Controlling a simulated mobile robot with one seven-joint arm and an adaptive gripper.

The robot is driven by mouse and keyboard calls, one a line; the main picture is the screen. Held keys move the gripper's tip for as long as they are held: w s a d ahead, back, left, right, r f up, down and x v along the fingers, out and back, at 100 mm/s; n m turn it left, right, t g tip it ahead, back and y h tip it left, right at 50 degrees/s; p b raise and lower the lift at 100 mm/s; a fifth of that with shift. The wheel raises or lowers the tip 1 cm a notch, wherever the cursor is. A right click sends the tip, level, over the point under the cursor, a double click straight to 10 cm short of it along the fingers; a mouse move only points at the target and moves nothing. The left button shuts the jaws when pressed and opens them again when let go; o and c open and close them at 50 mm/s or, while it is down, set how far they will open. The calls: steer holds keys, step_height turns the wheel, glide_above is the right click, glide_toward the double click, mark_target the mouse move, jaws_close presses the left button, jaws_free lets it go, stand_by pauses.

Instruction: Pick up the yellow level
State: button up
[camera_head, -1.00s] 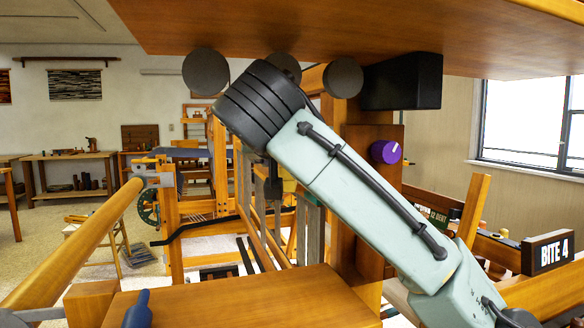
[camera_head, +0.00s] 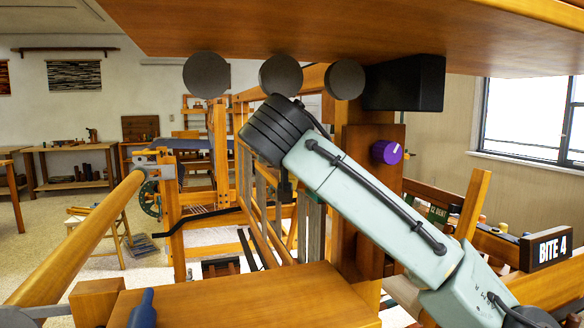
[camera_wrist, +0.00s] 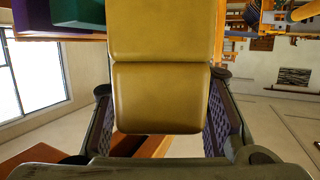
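The yellow level (camera_wrist: 158,95) fills the middle of the wrist view as a mustard-coloured block with a seam across it. It lies between the two fingers of my gripper (camera_wrist: 160,105). The block's far part runs out of the top of the picture. In the head view my gripper (camera_head: 284,190) hangs below the dark wrist, in front of the loom's upright frames. The level is not clearly seen there; my arm hides that area.
A wooden board (camera_head: 250,300) lies below my gripper, and a large wooden shelf (camera_head: 330,40) hangs overhead. A wooden post with a purple knob (camera_head: 386,152) stands close to the right. A long beam (camera_head: 85,240) runs along the left, with open floor beyond it.

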jaws_close()
steer(key=shift+r, duration=0.15)
stand_by(0.4)
